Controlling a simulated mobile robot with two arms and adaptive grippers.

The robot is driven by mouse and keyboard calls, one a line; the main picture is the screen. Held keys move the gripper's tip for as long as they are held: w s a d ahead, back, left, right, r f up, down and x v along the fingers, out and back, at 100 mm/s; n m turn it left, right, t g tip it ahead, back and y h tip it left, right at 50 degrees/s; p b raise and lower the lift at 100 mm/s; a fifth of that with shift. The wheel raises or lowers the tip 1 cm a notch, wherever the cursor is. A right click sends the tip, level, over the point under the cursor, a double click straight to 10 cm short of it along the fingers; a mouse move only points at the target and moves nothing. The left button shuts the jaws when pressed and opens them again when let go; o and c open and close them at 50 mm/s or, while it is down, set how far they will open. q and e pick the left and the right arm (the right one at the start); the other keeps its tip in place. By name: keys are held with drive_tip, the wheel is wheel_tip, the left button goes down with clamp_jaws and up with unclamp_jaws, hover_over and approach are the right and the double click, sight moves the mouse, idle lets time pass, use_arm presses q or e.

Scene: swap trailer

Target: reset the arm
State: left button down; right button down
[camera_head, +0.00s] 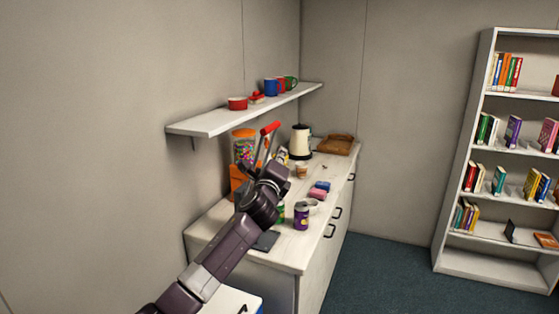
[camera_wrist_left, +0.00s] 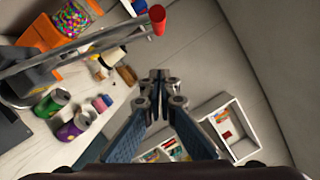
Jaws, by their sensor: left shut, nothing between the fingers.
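My left arm reaches in from the lower left of the head view. Its gripper (camera_head: 273,172) is over the white counter (camera_head: 285,245), and its fingertips (camera_wrist_left: 159,78) meet in the left wrist view with nothing between them. A metal lever with a red handle (camera_head: 270,128) stands close behind the gripper. The lever's red end (camera_wrist_left: 157,19) also shows beyond the fingertips in the left wrist view. My right gripper is not in either view.
A purple can (camera_head: 301,216), a green can (camera_wrist_left: 52,102) and a candy dispenser (camera_head: 244,147) stand on the counter. A cream kettle (camera_head: 300,142) is farther back. A wall shelf (camera_head: 215,123) holds mugs. A bookcase (camera_head: 456,150) stands right, beyond clear floor (camera_head: 385,275).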

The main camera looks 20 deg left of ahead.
use_arm(q)
drive_tip(key=shift+v, duration=0.95)
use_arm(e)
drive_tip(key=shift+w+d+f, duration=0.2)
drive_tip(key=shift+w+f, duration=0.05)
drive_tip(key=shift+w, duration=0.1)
